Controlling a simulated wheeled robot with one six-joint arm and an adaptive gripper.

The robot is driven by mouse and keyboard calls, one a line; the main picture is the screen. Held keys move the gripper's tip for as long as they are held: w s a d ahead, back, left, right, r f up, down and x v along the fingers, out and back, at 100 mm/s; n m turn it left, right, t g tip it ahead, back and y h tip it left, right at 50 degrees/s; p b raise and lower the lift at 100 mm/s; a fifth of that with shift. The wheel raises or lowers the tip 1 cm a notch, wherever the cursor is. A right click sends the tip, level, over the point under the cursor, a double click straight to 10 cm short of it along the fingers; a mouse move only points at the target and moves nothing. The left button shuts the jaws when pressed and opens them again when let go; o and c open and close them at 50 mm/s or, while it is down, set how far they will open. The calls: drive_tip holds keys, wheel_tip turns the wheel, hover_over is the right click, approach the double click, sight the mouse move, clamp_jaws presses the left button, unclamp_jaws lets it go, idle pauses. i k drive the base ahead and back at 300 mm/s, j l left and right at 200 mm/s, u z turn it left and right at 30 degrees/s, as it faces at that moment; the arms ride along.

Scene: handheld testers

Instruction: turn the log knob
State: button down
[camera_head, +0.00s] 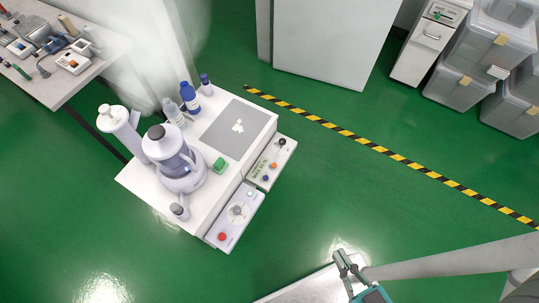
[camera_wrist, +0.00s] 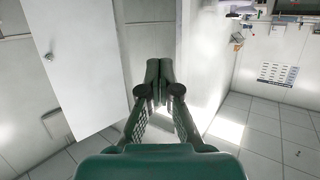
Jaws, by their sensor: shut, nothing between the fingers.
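Two control panels are fixed to the front side of a white bench. The nearer panel (camera_head: 234,220) has a grey knob (camera_head: 237,210) on a round dial and a red button. The farther panel (camera_head: 271,163) has a black knob (camera_head: 282,142) with blue and orange buttons below it. The lettering is too small to read, so I cannot tell which is the log knob. My gripper (camera_head: 346,258) is at the lower right of the head view, well apart from both panels. Its fingers are together and empty in the wrist view (camera_wrist: 159,78). No knob shows in the wrist view.
The white bench (camera_head: 150,183) holds a grey-white apparatus (camera_head: 180,160), bottles (camera_head: 189,97), a green item (camera_head: 219,166) and a grey plate (camera_head: 228,125). A cluttered table (camera_head: 60,88) stands at upper left. Stacked bins (camera_head: 490,60) stand at upper right. Green floor lies clear between gripper and panels.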

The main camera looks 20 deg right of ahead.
sight(282, 141)
drive_tip(key=l+u, duration=0.1)
drive_tip(key=u, duration=0.25)
drive_tip(key=i+l+u, duration=0.1)
drive_tip(key=u, duration=0.3)
drive_tip(key=l+u, duration=0.2)
drive_tip(key=u, duration=0.15)
drive_tip(key=l+u, duration=0.3)
drive_tip(key=l, duration=0.7)
drive_tip(key=l+u, duration=0.25)
drive_tip(key=l, duration=0.75)
drive_tip(key=k, duration=0.05)
